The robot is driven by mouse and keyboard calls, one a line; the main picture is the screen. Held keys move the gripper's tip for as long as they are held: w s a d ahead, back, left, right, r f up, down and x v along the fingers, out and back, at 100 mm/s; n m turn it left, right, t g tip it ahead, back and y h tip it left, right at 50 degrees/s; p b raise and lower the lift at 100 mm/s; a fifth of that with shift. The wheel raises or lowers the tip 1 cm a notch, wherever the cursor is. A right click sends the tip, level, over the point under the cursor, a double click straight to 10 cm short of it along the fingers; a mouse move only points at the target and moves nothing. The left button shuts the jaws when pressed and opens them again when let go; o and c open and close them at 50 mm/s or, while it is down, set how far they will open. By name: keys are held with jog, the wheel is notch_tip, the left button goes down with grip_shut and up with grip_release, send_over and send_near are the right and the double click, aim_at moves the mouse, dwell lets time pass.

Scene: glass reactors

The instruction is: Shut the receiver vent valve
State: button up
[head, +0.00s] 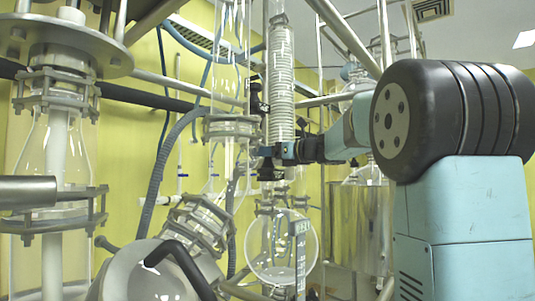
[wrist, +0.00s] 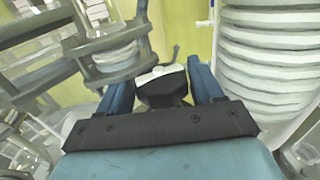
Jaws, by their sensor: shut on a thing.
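My gripper (head: 266,152) reaches in from the right at the middle of the head view, beside the glass column. In the wrist view its two blue fingers (wrist: 160,78) stand on either side of a dark valve part with a pale top (wrist: 162,74), and they are shut on it. I take this part to be the receiver vent valve. In the head view the fingers and dark parts around them hide most of it. Its handle angle cannot be made out. The round glass receiver (head: 268,255) hangs below my gripper.
A coiled glass condenser (head: 281,85) stands close to my gripper; its white coils also fill the wrist view's right side (wrist: 268,60). A clamped glass flange (head: 230,128) is just left. Hoses, metal pipes and a steel vessel (head: 358,225) crowd the surroundings.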

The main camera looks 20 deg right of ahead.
jog(key=shift+d+r, duration=0.3)
jog(key=shift+r, duration=0.1)
jog(key=c, duration=0.3)
jog(key=shift+s, duration=0.1)
jog(key=m+t+h, duration=0.3)
jog(key=h, duration=0.1)
jog(key=shift+s+r, duration=0.1)
jog(key=shift+s, duration=0.05)
jog(key=m+t+h, duration=0.1)
jog(key=m+h, duration=0.1)
jog(key=h, duration=0.1)
jog(key=m+h, duration=0.2)
jog(key=h, duration=0.1)
jog(key=shift+t, duration=0.4)
jog(key=shift+m+h, duration=0.3)
jog(key=shift+h, duration=0.3)
jog(key=shift+m+h, duration=0.3)
jog(key=shift+m, duration=0.1)
jog(key=shift+a, duration=0.15)
jog(key=o, duration=0.7)
